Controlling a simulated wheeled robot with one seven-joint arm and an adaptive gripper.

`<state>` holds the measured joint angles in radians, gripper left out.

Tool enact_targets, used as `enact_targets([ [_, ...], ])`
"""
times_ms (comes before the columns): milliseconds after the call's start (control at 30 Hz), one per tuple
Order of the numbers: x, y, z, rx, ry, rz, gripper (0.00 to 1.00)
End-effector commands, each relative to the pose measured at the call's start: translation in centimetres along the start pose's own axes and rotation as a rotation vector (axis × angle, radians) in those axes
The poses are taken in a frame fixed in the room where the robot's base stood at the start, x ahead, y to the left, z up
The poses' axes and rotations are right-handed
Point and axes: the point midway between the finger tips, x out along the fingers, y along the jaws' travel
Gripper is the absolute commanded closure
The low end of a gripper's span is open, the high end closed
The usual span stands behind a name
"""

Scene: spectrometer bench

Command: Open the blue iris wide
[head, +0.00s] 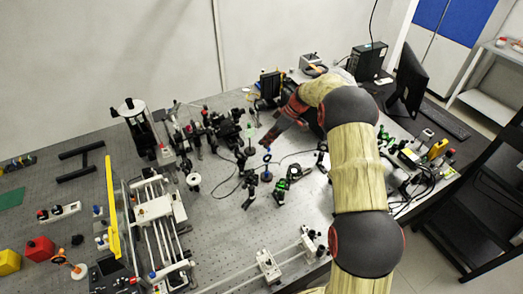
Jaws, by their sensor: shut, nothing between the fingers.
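The blue iris (267,157) is a small blue ring on a post, standing upright in the middle of the bench among other optics. My gripper (265,143) reaches in from the upper right. Its fingertips are just above the iris in the picture, and the fingers look shut with nothing between them. I cannot tell whether the tips touch the iris. The iris lever and the size of its opening are too small to make out.
Green-marked optic mounts (281,190) stand right of the iris, and a dark mount (249,190) stands to its left. Black cables loop around them. A rail assembly (155,210) and a yellow panel (112,215) are at left. Bare bench (225,235) shows in front.

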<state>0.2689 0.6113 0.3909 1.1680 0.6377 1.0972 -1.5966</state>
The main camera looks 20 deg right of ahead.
Motion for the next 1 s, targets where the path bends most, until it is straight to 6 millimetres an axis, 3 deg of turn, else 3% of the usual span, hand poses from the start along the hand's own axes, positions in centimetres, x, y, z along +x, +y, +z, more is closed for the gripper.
enact_targets([
  [367, -0.5, 1.8, 1.6, 0.069, 0.210, -0.197, 1.00],
  [1000, -1.9, 1.3, 0.7, 0.068, 0.201, -0.192, 1.00],
])
